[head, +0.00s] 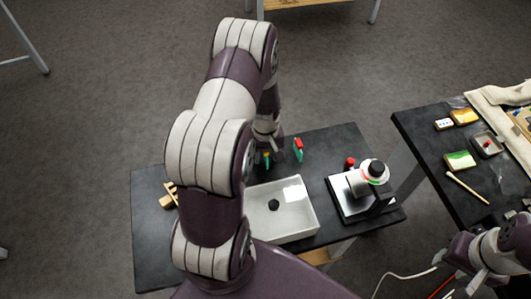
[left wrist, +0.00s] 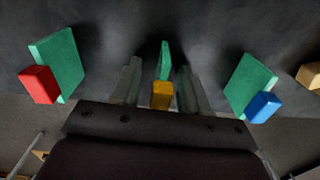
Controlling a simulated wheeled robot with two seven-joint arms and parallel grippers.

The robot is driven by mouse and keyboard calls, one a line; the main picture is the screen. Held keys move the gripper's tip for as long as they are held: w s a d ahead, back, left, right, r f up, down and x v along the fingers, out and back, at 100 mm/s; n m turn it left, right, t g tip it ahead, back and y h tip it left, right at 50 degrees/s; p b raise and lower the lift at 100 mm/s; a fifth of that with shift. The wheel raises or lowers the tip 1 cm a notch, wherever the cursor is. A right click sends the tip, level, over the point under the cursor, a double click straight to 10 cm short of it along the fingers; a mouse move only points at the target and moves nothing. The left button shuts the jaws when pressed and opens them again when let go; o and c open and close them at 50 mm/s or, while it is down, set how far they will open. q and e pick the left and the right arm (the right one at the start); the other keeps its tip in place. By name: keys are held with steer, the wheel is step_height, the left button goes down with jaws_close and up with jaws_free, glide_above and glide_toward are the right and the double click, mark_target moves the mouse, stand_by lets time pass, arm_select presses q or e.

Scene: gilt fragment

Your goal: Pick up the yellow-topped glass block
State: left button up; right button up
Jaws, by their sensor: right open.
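The yellow-topped glass block shows in the left wrist view (left wrist: 162,92) as a green slab with a yellow end. In the head view the yellow-topped block (head: 266,158) is partly hidden by my left arm. My left gripper (left wrist: 160,85) is open, its two fingers on either side of the block with small gaps. In the head view the left gripper (head: 266,141) is just above the block, mostly covered by my arm. My right gripper (head: 462,262) is at the lower right, open and away from the block; its fingertips are hard to make out.
A red-topped green block (left wrist: 40,84) and a blue-topped one (left wrist: 262,106) stand on either side. A white tray (head: 311,212) holding a dark lump and a device on a black base (head: 341,203) are on the table. A second table (head: 412,124) is at right.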

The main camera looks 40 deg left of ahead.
arm_select(q)
steer(key=shift+d, duration=0.1)
jaws_close()
steer(key=shift+r, duration=0.1)
